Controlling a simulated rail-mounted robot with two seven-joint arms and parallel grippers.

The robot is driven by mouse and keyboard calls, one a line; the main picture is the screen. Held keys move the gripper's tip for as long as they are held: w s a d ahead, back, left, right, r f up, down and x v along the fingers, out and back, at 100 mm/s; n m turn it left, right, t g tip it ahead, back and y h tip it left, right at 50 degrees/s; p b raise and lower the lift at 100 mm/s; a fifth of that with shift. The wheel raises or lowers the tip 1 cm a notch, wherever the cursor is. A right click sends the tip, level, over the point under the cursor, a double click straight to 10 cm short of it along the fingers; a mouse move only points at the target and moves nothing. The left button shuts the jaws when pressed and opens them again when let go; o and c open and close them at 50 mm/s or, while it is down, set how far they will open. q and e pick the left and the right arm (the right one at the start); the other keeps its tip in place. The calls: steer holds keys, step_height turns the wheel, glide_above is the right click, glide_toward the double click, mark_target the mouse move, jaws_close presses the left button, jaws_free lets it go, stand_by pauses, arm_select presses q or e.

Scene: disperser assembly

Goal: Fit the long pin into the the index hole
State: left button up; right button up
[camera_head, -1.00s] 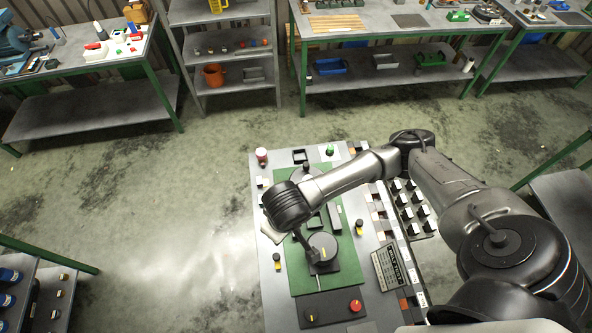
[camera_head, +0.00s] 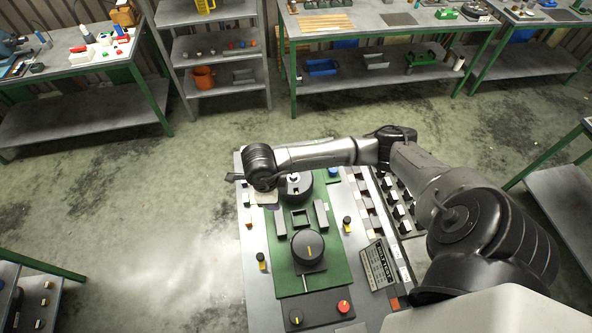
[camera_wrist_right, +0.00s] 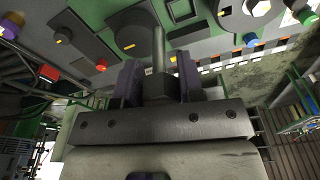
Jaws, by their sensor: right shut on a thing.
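My right gripper (camera_wrist_right: 158,72) is shut on a long grey pin (camera_wrist_right: 158,42) in the right wrist view. The pin stands out beyond the two fingers, with its free end toward the green plate. In the head view my right wrist is over the back left of the panel and mostly hides the gripper. On the green plate (camera_head: 285,281) are a black dial (camera_head: 308,250) with a yellow mark and a grey round part (camera_head: 297,186) farther back, partly covered by my wrist. I cannot make out the index hole. My left gripper is not in view.
The plate also bears a small dark square frame (camera_head: 302,219) and upright grey blocks (camera_head: 321,213). Yellow-topped knobs (camera_head: 347,223) stand at its sides. A red button (camera_head: 344,306) is at the front. A label plate (camera_head: 378,266) and rows of switches lie on the right.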

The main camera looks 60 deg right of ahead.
steer(key=d+f+m+y+b, duration=0.1)
steer(key=d+f+m+b, duration=0.1)
steer(key=d+m, duration=0.5)
steer(key=d+f+m+t+y+b, duration=0.1)
steer(key=d+m, duration=0.5)
steer(key=m, duration=1.3)
steer(key=shift+d+f+m+t+b, duration=0.3)
steer(key=shift+d+f+m+b, duration=0.05)
steer(key=shift+f+m, duration=0.05)
step_height(320, 180, down, 6)
steer(key=b, duration=0.3)
steer(key=shift+w+r, duration=0.1)
